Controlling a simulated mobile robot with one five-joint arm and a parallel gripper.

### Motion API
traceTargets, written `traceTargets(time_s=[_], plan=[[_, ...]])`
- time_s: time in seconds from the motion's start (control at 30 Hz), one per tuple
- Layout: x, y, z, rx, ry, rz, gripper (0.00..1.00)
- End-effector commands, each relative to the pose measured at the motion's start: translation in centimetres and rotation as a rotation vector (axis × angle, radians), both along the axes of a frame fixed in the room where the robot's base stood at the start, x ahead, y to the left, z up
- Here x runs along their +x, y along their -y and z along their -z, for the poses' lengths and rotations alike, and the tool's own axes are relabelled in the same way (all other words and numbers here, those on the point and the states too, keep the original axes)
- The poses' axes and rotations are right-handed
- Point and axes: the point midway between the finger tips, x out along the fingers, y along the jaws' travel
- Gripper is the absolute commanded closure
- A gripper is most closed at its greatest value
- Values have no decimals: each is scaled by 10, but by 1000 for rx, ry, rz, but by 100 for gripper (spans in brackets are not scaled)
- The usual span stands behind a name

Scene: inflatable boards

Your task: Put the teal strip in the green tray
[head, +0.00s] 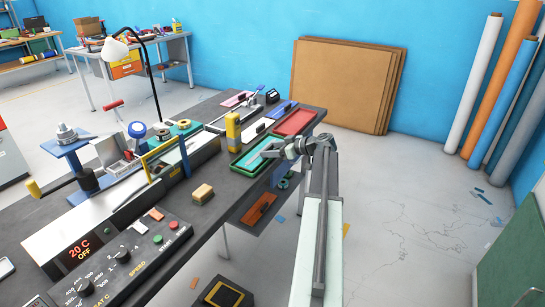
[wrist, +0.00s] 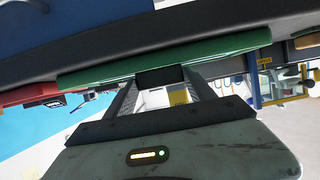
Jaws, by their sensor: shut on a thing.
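The green tray (head: 236,165) lies on the dark bench near its right edge; its green side also shows in the wrist view (wrist: 225,49). My gripper (head: 274,151) reaches in from the right, over the tray. I cannot tell whether the strip touches the tray floor. In the wrist view my gripper (wrist: 160,84) is close to the tray's side, and the strip cannot be made out.
A red tray (head: 295,122) lies just beyond the green one. A sponge-like block (head: 203,193) and a control panel (head: 128,255) lie nearer. The floor right of the bench is mostly clear.

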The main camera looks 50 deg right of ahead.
Motion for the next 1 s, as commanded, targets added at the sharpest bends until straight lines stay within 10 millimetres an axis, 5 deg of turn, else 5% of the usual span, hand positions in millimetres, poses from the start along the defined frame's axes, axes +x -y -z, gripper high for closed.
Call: traceTargets(time_s=[0.37, 0.4, 0.47, 0.83, 1.0], plan=[[-1, 0, 8, 0, 0, 1, 80], [-1, 0, 8, 0, 0, 1, 31], [-1, 0, 7, 0, 0, 1, 15], [-1, 1, 1, 0, 0, 1, 15], [-31, 8, -14, -1, 0, 4, 15]])
